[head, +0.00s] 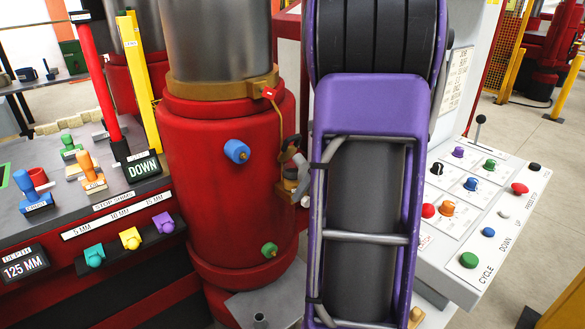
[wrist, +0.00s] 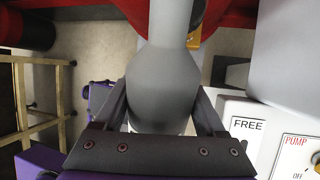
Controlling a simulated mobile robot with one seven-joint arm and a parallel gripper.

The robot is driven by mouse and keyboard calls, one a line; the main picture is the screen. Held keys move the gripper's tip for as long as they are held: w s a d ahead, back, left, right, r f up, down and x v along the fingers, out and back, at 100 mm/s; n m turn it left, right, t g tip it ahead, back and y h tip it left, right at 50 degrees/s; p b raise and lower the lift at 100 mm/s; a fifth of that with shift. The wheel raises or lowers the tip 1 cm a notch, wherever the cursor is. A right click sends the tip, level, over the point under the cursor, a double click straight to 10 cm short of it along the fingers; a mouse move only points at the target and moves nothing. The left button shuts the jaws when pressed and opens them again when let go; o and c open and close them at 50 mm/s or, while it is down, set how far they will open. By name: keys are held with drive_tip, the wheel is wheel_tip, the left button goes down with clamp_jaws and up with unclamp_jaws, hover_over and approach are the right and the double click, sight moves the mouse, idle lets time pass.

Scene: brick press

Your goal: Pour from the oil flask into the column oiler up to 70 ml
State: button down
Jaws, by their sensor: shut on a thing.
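In the wrist view my gripper (wrist: 162,112) is shut on a grey, round-bellied flask (wrist: 165,75), with a dark finger on each side of it. The flask's neck runs to the top edge of that view, where red machinery and a small brass-coloured piece (wrist: 194,38) show behind it. Its mouth and any liquid are not visible. I cannot identify the column oiler for certain; a small brass-and-grey fitting (head: 291,178) sits beside the red column (head: 200,165), partly hidden.
A control panel (head: 480,205) with coloured knobs stands right of my arm. A bench (head: 75,195) with levers and stop shims is at left. The wrist view shows a panel marked FREE (wrist: 247,126) and a PUMP switch panel (wrist: 297,150) at right. Open floor lies far right.

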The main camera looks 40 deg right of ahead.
drive_tip(key=shift+s+f+g, duration=0.1)
drive_tip(key=shift+s+g, duration=0.1)
drive_tip(key=shift+g, duration=0.3)
idle(1.0)
drive_tip(key=shift+w+r+g, duration=0.1)
drive_tip(key=shift+r+g, duration=0.4)
drive_tip(key=shift+g, duration=0.2)
idle(1.5)
drive_tip(key=shift+s+r+m+g, duration=0.2)
drive_tip(key=shift+r+m+g, duration=0.1)
drive_tip(key=shift+r+g, duration=0.55)
idle(3.5)
